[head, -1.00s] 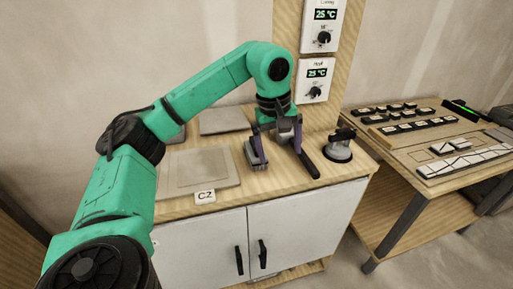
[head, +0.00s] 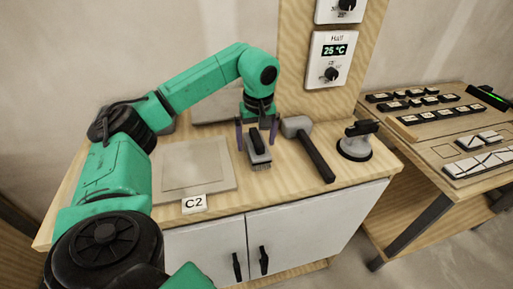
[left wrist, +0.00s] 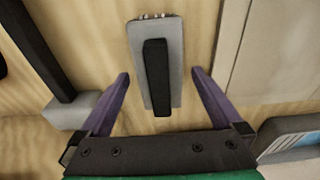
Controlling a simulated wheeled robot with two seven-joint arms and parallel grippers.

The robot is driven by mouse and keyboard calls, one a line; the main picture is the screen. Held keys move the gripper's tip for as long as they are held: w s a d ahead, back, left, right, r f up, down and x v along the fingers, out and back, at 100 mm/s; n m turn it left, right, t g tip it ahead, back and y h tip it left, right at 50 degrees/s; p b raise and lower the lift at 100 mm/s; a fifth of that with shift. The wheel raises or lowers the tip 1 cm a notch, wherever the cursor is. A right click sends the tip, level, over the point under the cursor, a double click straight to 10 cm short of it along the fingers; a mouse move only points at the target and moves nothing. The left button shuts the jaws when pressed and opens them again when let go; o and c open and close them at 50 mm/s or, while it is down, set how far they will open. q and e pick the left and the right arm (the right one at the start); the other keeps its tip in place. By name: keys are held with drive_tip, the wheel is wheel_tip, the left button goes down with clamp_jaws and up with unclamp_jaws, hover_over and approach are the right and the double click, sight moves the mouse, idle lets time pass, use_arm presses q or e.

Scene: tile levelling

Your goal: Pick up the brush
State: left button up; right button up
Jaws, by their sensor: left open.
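The brush (head: 260,166), a grey block with a black handle on top, lies on the wooden counter. My left gripper (head: 256,132) is open above the brush's far end, its two purple fingers on either side of it. In the left wrist view the brush (left wrist: 174,60) lies lengthwise between the open fingers (left wrist: 161,73), with gaps on both sides. Its bristles show at the far end. The fingers do not grip it. My right gripper is not in view.
A mallet (head: 317,158) with a grey head lies close right of the brush. A suction lifter (head: 355,146) stands further right. A grey tile (head: 228,180) with a C2 label (head: 194,204) lies to the left. A side table (head: 425,140) holds small tiles.

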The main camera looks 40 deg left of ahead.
use_arm(q)
drive_tip(key=shift+f, duration=1)
drive_tip(key=c, duration=1.4)
